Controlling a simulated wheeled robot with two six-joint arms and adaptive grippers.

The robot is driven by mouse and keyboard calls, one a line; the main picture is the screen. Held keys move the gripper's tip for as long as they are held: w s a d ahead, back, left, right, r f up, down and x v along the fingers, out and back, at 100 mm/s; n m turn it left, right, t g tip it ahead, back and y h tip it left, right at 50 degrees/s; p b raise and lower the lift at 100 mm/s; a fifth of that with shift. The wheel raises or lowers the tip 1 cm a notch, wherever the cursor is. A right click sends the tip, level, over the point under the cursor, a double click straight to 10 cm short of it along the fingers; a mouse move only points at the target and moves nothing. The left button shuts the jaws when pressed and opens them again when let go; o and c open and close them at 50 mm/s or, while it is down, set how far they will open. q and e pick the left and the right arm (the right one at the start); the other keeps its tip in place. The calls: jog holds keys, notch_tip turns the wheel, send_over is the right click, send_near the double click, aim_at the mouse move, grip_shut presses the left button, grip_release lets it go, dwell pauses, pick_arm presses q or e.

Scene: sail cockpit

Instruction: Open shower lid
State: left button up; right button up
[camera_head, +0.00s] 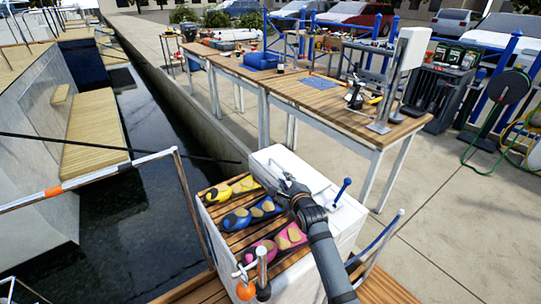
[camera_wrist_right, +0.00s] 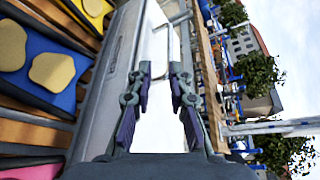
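My right gripper (camera_head: 286,186) is over the top of a white cockpit moulding (camera_head: 348,216) in the head view, with its arm coming up from the bottom. In the right wrist view the two fingers of the right gripper (camera_wrist_right: 162,75) are apart, with only a white surface (camera_wrist_right: 160,105) seen between and beyond them. I cannot clearly pick out the shower lid. A pale, edged panel (camera_wrist_right: 156,38) lies ahead of the fingertips and may be it; whether it is open or touched by the fingers cannot be told. My left gripper is not in view.
A blue-topped lever (camera_head: 342,190) stands right of the gripper. A wooden workbench (camera_head: 300,95) is beyond; water (camera_head: 150,190) lies left.

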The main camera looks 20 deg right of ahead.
aim_at(278, 166)
jog(key=shift+w+r, duration=0.25)
jog(key=shift+w, duration=0.35)
jog(key=shift+w+r, duration=0.3)
jog(key=shift+w, duration=0.35)
jog(key=x, duration=0.2)
jog(key=shift+w+f+b, duration=0.15)
jog(key=shift+w+b, duration=0.15)
jog(key=shift+b, duration=0.05)
jog(key=x, duration=0.3)
jog(key=shift+w+b, duration=0.3)
jog(key=shift+w, duration=0.05)
jog(key=shift+w+f, duration=0.1)
jog(key=shift+w, duration=0.15)
jog(key=shift+w+f, duration=0.1)
jog(key=shift+w, duration=0.15)
jog(key=shift+c, duration=0.2)
jog(key=shift+s, duration=0.1)
grip_shut()
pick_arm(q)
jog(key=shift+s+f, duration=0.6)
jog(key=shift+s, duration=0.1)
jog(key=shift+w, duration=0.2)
